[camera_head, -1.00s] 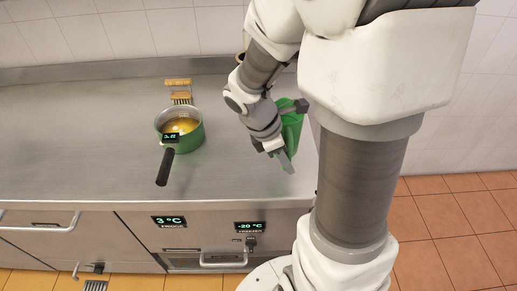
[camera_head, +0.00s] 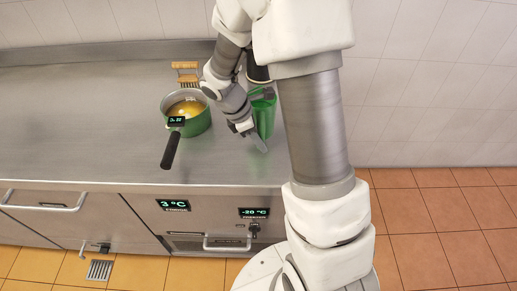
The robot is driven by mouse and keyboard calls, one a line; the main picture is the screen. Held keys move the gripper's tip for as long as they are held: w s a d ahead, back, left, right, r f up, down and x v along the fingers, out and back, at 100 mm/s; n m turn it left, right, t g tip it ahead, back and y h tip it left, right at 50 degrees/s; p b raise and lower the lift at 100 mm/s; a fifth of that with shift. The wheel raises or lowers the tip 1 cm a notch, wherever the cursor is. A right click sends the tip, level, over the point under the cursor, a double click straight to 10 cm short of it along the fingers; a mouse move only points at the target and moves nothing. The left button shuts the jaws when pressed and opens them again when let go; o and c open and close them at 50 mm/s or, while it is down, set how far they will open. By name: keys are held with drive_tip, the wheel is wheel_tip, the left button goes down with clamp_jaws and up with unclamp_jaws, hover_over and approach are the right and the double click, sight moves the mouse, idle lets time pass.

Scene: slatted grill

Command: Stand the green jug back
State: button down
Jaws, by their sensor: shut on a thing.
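The green jug (camera_head: 265,118) is at the right end of the steel counter, partly hidden behind my arm. It looks roughly upright, with its open top facing up. My gripper (camera_head: 257,141) is at the jug's left front side, shut on it. One grey finger shows against the jug's lower part; the exact grip is hidden. I cannot tell whether the jug's base touches the counter.
A green saucepan (camera_head: 197,123) with yellow liquid stands left of the jug, its black handle pointing forward. A dark container (camera_head: 258,72) stands behind the jug. The counter (camera_head: 80,125) is clear at left.

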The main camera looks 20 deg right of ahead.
drive_tip(key=shift+w+a+f, duration=0.1)
drive_tip(key=shift+w+f, duration=0.2)
drive_tip(key=shift+f, duration=1.9)
drive_tip(key=shift+f, duration=0.1)
drive_tip(key=shift+f+b, duration=0.15)
drive_tip(key=shift+b, duration=0.15)
drive_tip(key=c, duration=0.7)
unclamp_jaws()
drive_tip(key=shift+r, duration=0.2)
